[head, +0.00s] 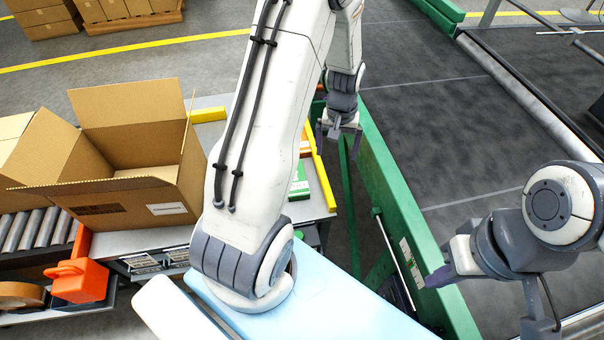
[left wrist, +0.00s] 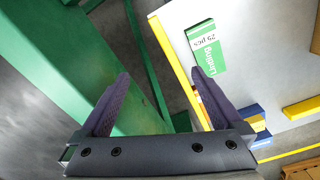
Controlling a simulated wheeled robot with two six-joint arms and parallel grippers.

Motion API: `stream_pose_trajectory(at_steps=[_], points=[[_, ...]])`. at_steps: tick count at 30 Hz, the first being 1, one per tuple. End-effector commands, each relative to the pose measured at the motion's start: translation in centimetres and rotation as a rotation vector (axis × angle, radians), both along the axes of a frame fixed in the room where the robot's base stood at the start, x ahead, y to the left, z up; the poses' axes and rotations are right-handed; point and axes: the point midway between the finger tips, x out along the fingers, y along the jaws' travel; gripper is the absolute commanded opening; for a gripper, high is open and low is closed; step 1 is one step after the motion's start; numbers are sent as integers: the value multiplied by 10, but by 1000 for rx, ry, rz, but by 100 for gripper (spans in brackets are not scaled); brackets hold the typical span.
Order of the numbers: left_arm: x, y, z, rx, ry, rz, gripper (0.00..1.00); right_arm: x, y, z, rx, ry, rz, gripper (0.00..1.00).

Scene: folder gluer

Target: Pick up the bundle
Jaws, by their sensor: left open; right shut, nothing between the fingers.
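A green and white bundle (left wrist: 207,47) marked "25 pcs" lies on the grey table near its yellow-edged rim in the left wrist view. In the head view its green side (head: 299,184) shows beside my left arm, which hides part of it. My left gripper (head: 338,140) is open and empty, beyond the bundle near the green machine frame. In the left wrist view the left gripper's fingers (left wrist: 160,78) are spread, with the bundle ahead and to the right, apart from them. My right gripper (head: 436,278) is shut and empty at the right, beside the green frame.
The green machine frame (head: 395,205) runs beside the table (head: 318,205). Open cardboard boxes (head: 140,140), a roller conveyor (head: 38,230) and an orange tape dispenser (head: 80,280) are at the left. Yellow and blue blocks (left wrist: 256,122) lie near the table edge.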

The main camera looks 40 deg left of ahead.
Motion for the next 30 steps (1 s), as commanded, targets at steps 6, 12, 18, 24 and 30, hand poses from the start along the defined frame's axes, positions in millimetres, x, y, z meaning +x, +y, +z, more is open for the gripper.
stream_pose_trajectory(at_steps=[6,12,18,24,30], points=[[-11,104,-80,2,20,301,100,0,0,-4,0,0,0,0],[-20,129,-111,3,22,379,100,0,0,-4,0,0,0,0],[-20,128,-142,3,22,379,100,0,0,-2,0,0,0,0],[-19,127,-157,3,22,378,100,0,0,-1,0,0,0,0],[-20,124,-183,3,23,377,100,0,0,6,0,0,0,0]])
